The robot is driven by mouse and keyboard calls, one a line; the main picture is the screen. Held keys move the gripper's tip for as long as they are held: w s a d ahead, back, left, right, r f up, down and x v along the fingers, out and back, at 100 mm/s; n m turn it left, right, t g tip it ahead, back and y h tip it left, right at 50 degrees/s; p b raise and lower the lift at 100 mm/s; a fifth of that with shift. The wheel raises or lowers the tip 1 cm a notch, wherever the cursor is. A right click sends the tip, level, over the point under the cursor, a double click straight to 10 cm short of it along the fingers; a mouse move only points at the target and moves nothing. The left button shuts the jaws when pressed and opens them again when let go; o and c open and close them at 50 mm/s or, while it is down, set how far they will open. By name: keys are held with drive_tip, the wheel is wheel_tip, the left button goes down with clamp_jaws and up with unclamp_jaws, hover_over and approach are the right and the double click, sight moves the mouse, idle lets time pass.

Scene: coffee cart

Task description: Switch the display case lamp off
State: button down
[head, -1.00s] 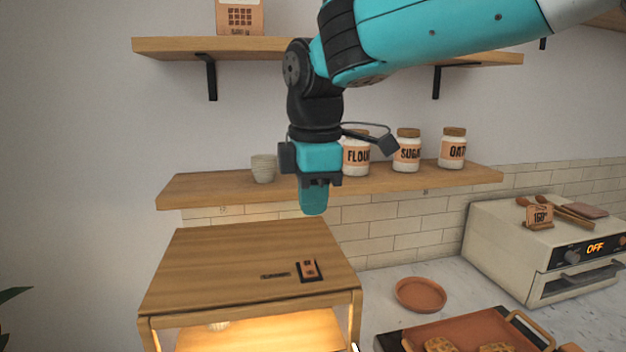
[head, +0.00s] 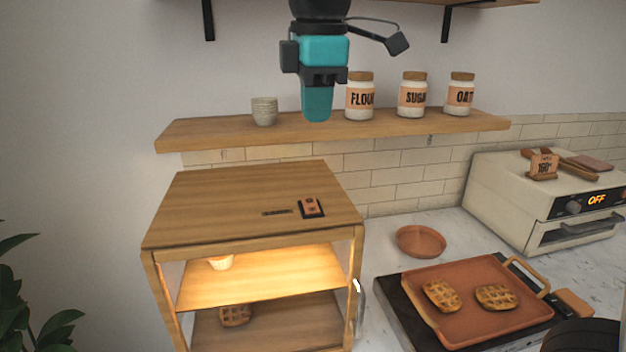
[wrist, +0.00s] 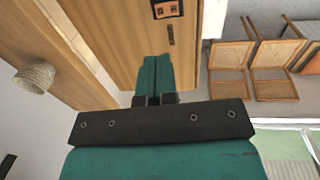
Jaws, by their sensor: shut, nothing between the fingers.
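The display case (head: 255,190) is a wooden cabinet with a flat top and an open, warmly lit inside. Its lamp is on: the upper shelf (head: 262,283) glows yellow. A small switch (head: 311,207) with an orange-brown rocker in a dark frame sits on the case's top, near its right side. A dark label strip lies beside it. The switch also shows in the wrist view (wrist: 167,9), at the top edge. My gripper (head: 317,118) is shut and empty, pointing down, well above the case top. In the wrist view its teal fingers (wrist: 154,75) are together.
A wall shelf (head: 210,133) behind the case holds a cup (head: 264,111) and several jars (head: 413,95). To the right are a terracotta dish (head: 421,241), a griddle with waffles (head: 470,308) and an oven (head: 540,215) reading OFF. The case top is otherwise clear.

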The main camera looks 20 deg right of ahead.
sight(314, 201)
drive_tip(key=f, duration=0.4)
drive_tip(key=w+f+p, duration=0.1)
drive_tip(key=f, duration=0.4)
drive_tip(key=f+p, duration=0.1)
drive_tip(key=f, duration=0.4)
drive_tip(key=shift+w+d, duration=0.2)
drive_tip(key=shift+w, duration=0.15)
drive_tip(key=shift+f, duration=0.3)
